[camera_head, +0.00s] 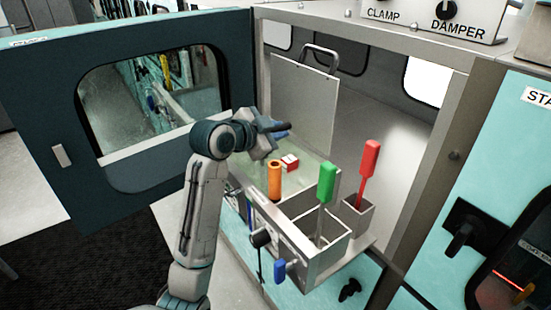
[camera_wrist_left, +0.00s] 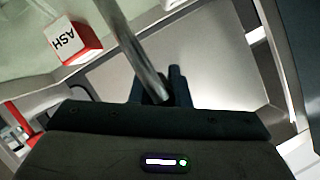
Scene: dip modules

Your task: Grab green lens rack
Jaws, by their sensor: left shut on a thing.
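A piece with a green handle (camera_head: 326,182) on a thin metal shaft stands upright in an open grey metal box (camera_head: 321,262) in the head view; I take it as the green lens rack. My left gripper (camera_head: 277,136) is up and to the left of it, apart from it. In the left wrist view the left gripper (camera_wrist_left: 160,95) is shut on a shiny metal rod (camera_wrist_left: 134,48). The rod's far end runs out of view, and the head view does not show clearly what it belongs to. My right gripper is in neither view.
A red handle (camera_head: 369,160) stands right of the green one and an orange handle (camera_head: 274,181) left. A red and white block (camera_head: 290,161) lies behind the orange handle. A grey panel with a loop handle (camera_head: 304,100) stands upright behind. The teal door (camera_head: 60,100) is open.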

